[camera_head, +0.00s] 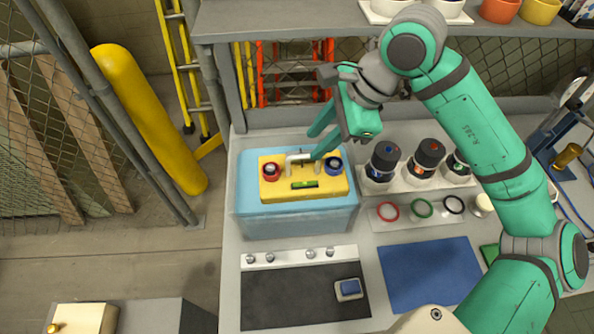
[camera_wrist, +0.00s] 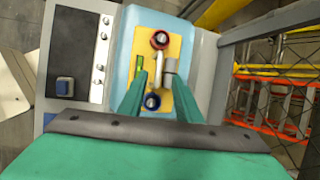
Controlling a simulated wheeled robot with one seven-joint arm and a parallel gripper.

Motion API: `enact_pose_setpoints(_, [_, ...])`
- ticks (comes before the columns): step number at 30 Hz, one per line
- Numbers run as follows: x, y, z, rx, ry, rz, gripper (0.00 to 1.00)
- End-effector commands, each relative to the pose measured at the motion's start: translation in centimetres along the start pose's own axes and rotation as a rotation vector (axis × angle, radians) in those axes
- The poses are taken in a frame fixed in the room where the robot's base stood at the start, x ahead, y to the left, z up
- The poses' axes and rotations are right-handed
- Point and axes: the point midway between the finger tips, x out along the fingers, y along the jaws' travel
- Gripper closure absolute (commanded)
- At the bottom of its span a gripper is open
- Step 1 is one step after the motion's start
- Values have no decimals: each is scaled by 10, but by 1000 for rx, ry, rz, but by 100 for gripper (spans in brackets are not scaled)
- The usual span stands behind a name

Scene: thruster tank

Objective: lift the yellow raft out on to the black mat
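The yellow raft (camera_head: 275,192) sits level in the light blue tank (camera_head: 297,222). A white bar handle (camera_head: 290,165) stands on it, between a red-ringed thruster (camera_head: 270,171) and a blue-ringed thruster (camera_head: 333,165). A small green level (camera_head: 305,184) lies at its front. My gripper (camera_head: 314,147) is above the raft by the handle's right part. In the wrist view my gripper (camera_wrist: 160,80) is open, its fingers apart on either side of the handle (camera_wrist: 158,60); I cannot tell whether they touch it. The black mat (camera_head: 285,295) lies in front of the tank.
A blue-topped block (camera_head: 348,289) is on the mat's right part. A white strip with several knobs (camera_head: 298,257) runs along its back edge. A blue mat (camera_head: 430,273) lies to the right. Dark canisters (camera_head: 383,161) and coloured rings (camera_head: 422,208) stand right of the tank. A shelf (camera_head: 285,20) overhangs behind.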

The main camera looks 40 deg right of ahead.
Motion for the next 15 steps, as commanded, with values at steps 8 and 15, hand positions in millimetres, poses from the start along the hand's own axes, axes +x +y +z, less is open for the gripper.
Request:
enact_pose_setpoints(8, [24, 0, 0, 0, 0, 0, 69])
enact_pose_setpoints(15, [54, -1, -2, -2, -3, 2, 69])
